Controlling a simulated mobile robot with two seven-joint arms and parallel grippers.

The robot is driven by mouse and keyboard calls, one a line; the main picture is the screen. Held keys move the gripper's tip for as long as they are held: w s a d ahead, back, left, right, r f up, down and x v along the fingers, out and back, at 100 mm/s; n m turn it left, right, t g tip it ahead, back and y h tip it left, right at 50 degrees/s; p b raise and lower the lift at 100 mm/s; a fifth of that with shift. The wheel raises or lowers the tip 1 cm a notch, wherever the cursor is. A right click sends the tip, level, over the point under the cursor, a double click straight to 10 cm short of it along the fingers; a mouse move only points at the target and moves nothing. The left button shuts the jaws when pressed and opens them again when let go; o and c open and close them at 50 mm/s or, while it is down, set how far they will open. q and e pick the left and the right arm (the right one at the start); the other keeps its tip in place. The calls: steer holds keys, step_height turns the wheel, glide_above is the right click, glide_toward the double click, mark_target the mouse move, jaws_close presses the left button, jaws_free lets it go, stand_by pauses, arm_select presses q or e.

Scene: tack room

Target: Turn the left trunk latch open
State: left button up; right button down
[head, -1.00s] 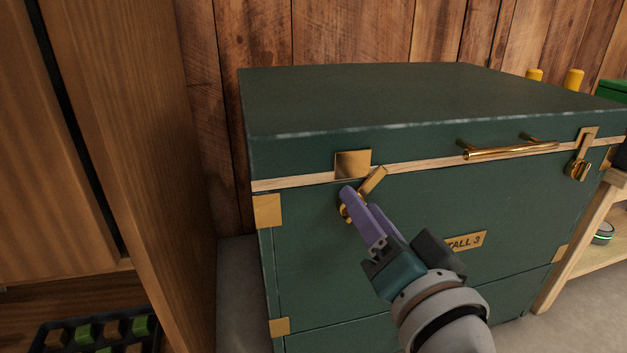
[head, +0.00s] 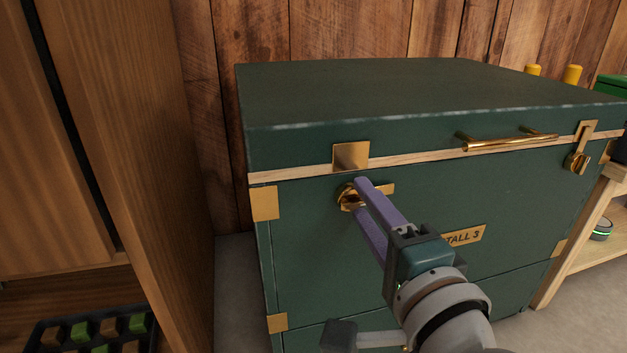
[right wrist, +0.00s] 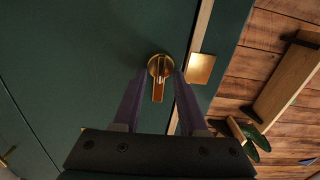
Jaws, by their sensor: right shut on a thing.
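The left trunk latch (head: 347,197) is a brass knob with a flat bar, on the dark green trunk (head: 300,240) below the lid seam. Its bar points right, roughly level, clear of the brass plate (head: 351,156) on the lid above. My right gripper (head: 365,199) has its purple fingers on either side of the bar and is shut on it. In the right wrist view the latch (right wrist: 158,82) sits between the two fingertips, and the fingers partly cover it in the head view. My left gripper is not in view.
The right latch (head: 578,160) has its bar upright across the seam. A brass handle (head: 510,143) is on the lid front. A wooden cabinet side (head: 130,150) stands close at left, with a black tray (head: 95,335) low down. A wooden shelf (head: 590,230) is at right.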

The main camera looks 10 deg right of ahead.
steer(key=shift+m, duration=0.4)
steer(key=shift+c, duration=2.3)
jaws_free()
steer(key=shift+s+p, duration=0.3)
steer(key=shift+s, duration=0.2)
steer(key=s+p, duration=0.2)
steer(key=s, duration=0.7)
steer(key=shift+d+p, duration=0.15)
steer(key=shift+p, duration=0.15)
